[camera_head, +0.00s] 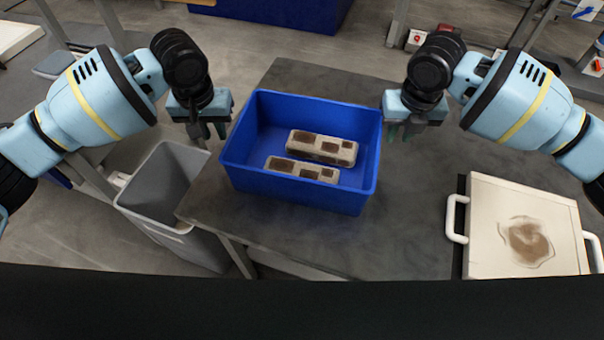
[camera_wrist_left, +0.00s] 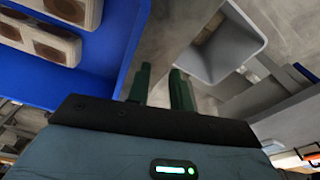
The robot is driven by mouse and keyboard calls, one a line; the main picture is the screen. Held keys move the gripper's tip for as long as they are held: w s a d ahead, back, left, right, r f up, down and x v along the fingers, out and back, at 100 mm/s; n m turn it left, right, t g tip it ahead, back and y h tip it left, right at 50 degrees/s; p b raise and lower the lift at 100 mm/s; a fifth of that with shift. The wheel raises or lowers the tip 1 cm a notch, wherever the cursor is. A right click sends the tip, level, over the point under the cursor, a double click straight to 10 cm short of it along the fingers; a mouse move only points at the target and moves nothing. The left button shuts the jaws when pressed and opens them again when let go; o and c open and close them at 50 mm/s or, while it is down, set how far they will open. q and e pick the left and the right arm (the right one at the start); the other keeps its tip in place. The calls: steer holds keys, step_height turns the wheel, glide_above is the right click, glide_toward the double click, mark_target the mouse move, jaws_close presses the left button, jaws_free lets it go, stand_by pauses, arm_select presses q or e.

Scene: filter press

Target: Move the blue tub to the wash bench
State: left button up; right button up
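The blue tub (camera_head: 290,193) stands upright on a dark grey table. Two pale blocks with brown square recesses, a rear one (camera_head: 322,148) and a front one (camera_head: 302,170), lie inside it. My left gripper (camera_head: 208,131) hangs just outside the tub's left wall, fingers down and apart, with nothing between them. In the left wrist view its green fingers (camera_wrist_left: 162,88) are beside the tub (camera_wrist_left: 112,50), not around its wall. My right gripper (camera_head: 402,131) hangs just outside the tub's right wall, its fingers apart and empty.
A grey bin (camera_head: 165,222) stands on the floor left of the table (camera_head: 405,225). A pale plate (camera_head: 490,250) with white handles and a brown stain lies at the table's right. Bare tabletop lies between tub and plate. Other benches stand behind.

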stand_by(0.3)
arm_select(q)
step_height(320, 180, up, 12)
steer(key=s, duration=0.1)
steer(key=shift+s, duration=0.35)
arm_select(e)
step_height(320, 180, up, 12)
steer(key=s, duration=0.1)
steer(key=shift+s, duration=0.35)
stand_by(0.5)
arm_select(q)
steer(key=shift+s+f, duration=0.1)
steer(key=shift+f, duration=0.05)
arm_select(e)
steer(key=shift+s+f, duration=0.1)
steer(key=shift+f, duration=0.05)
